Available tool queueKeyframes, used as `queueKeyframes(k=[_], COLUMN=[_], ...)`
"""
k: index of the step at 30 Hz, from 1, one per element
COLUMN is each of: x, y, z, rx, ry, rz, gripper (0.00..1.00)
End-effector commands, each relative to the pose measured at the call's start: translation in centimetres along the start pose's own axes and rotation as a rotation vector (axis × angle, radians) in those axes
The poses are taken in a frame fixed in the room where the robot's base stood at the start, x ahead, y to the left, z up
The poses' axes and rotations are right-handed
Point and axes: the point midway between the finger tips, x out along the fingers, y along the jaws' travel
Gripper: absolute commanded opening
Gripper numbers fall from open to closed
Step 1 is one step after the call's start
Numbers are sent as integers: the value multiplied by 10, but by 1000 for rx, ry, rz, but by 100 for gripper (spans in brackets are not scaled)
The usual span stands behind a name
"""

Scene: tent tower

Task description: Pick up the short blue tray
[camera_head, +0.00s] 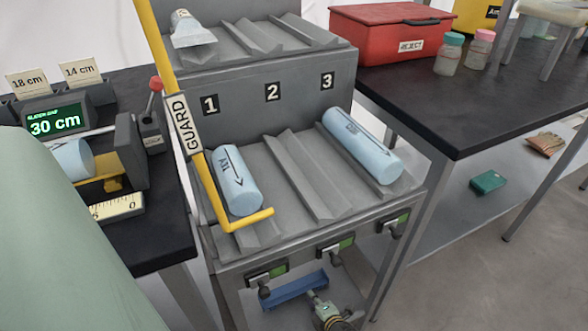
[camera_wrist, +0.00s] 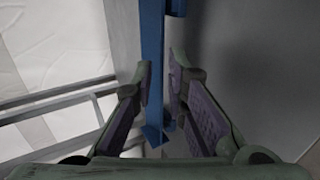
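The short blue tray (camera_head: 295,290) lies low in the rack, beneath the sloped lanes, in the head view. It is a narrow blue strip. In the wrist view the blue tray (camera_wrist: 153,45) runs lengthwise between the two fingers. My gripper (camera_head: 318,297) is at the right part of the tray, low in front of the rack. In the wrist view my gripper (camera_wrist: 160,75) is open around the strip. The left fingertip overlaps its edge in the picture, and a narrow gap shows on the right. I cannot tell whether either finger touches it.
The grey rack (camera_head: 290,238) with lanes 1, 2 and 3 stands above my gripper. Blue cylinders lie in lane 1 (camera_head: 237,181) and lane 3 (camera_head: 362,146). A yellow guard bar (camera_head: 203,165) crosses lane 1. Black tables flank the rack. Open floor shows at the lower right.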

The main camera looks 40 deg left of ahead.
Motion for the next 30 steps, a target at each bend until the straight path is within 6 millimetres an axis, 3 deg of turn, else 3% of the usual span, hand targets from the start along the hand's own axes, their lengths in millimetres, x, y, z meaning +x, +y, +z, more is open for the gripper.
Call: queueKeyframes(k=[10, 19, 25, 30], x=[46, 49, 49, 48], y=[-3, -3, -3, -3], z=[-2, -1, -1, -1], rx=[1, 1, 1, 1], ry=[2, 1, 1, 1], rz=[0, 0, 0, 0], gripper=[14, 14, 0, 0])
